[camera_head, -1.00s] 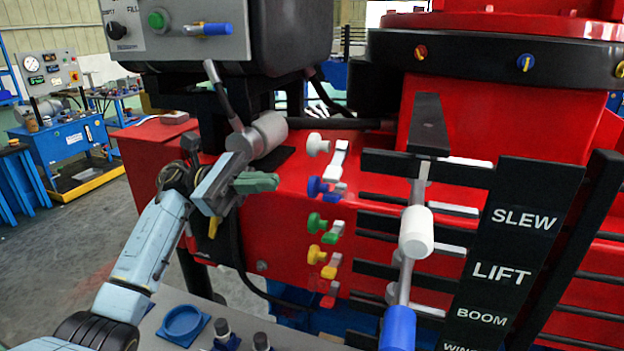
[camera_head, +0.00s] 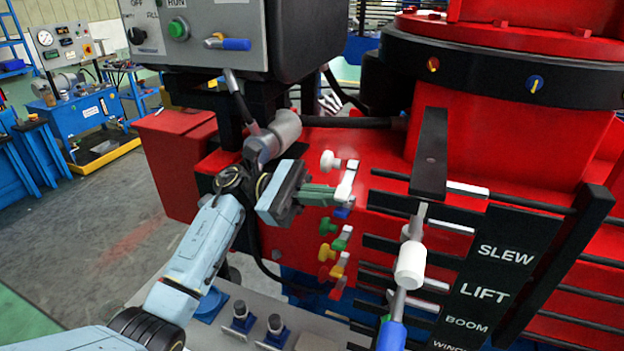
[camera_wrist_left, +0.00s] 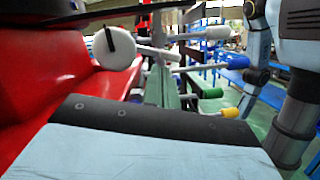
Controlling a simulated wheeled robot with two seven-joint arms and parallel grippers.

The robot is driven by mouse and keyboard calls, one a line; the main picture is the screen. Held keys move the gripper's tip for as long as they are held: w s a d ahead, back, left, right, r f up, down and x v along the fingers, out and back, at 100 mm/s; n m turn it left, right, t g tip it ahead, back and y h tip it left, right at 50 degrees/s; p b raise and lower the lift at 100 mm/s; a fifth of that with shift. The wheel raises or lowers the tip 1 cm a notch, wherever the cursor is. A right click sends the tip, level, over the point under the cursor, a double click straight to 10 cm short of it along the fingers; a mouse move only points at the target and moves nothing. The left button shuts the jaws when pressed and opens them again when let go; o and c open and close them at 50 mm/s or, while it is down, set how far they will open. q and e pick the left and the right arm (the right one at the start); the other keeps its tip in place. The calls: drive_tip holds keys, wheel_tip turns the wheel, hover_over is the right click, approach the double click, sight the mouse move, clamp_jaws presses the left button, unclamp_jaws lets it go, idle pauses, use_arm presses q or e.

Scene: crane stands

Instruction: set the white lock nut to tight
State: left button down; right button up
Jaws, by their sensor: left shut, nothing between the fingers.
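In the head view a white round knob (camera_head: 330,161) stands out from the red crane panel, with a white lever piece (camera_head: 347,181) just right of it. I take the knob to be the white lock nut; a white disc with a black mark (camera_wrist_left: 114,48) in the wrist view looks like it. My left gripper (camera_head: 327,195) is shut and empty, its green-grey fingers below the white knob and beside the lever. I cannot tell whether they touch the lever. The fingers (camera_wrist_left: 165,84) also show in the wrist view, right of and below the disc. The blue knob is mostly hidden behind them.
Below are a green knob (camera_head: 327,226) and a yellow knob (camera_head: 326,252), with levers beside them. A white cylinder (camera_head: 410,266) on a rod with a blue end stands to the right, before black label plates (camera_head: 497,270). A grey control box (camera_head: 195,35) is above left.

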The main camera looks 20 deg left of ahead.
use_arm(q)
drive_tip(key=shift+d+r, duration=0.1)
drive_tip(key=shift+d, duration=0.25)
drive_tip(key=shift+s, duration=0.1)
